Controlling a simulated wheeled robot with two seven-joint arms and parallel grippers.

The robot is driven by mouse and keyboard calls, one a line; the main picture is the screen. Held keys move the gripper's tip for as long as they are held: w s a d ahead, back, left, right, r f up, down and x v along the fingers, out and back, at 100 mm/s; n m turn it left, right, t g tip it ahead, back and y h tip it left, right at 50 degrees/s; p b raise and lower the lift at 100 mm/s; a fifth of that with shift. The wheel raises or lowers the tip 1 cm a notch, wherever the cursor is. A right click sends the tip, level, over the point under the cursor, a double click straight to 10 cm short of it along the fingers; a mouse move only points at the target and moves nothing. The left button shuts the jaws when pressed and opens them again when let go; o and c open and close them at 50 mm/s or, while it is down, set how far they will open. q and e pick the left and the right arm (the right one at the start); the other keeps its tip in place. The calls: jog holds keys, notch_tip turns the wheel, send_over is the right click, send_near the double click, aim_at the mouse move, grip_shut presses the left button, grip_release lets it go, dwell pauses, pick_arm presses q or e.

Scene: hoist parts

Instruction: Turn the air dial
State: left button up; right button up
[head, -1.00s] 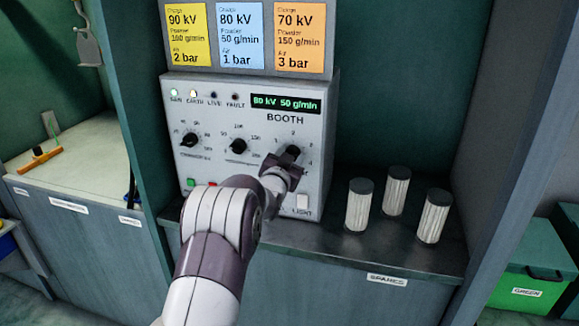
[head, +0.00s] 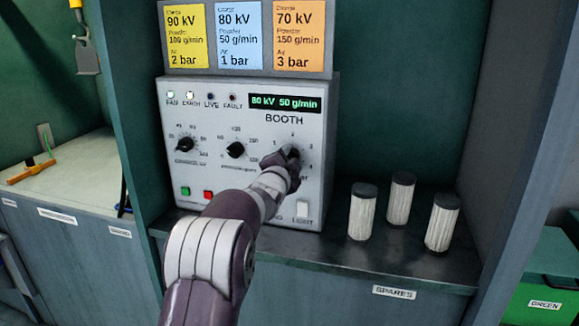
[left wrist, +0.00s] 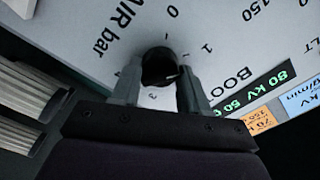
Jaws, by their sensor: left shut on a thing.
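The air dial (head: 292,151) is a black knob on the right of the grey booth panel (head: 315,130). My left gripper (head: 287,160) reaches it from the front and covers much of it in the head view. In the left wrist view the dial (left wrist: 159,66) sits between the two fingers of the gripper (left wrist: 155,85), which is shut on it. The scale shows 0, 1 and 3 beside "AIR bar"; part of it is hidden by the fingers. A pale mark on the knob points toward the right finger. My right gripper is not in view.
Two other dials, charge (head: 186,143) and powder (head: 236,149), sit left on the panel. The display (head: 285,103) reads 80 kV 50 g/min. Yellow, blue (head: 240,38) and orange cards hang above. Below are green and red buttons and a light switch (head: 302,209). Three capped cylinders (head: 362,212) stand right.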

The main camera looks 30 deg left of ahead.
pick_arm(q)
jog(key=shift+f, duration=0.1)
dwell(0.4)
jog(key=o, duration=1)
jog(key=shift+d, duration=0.1)
jog(key=b+v, duration=0.1)
jog(key=v, duration=1.1)
jog(key=shift+s, duration=0.35)
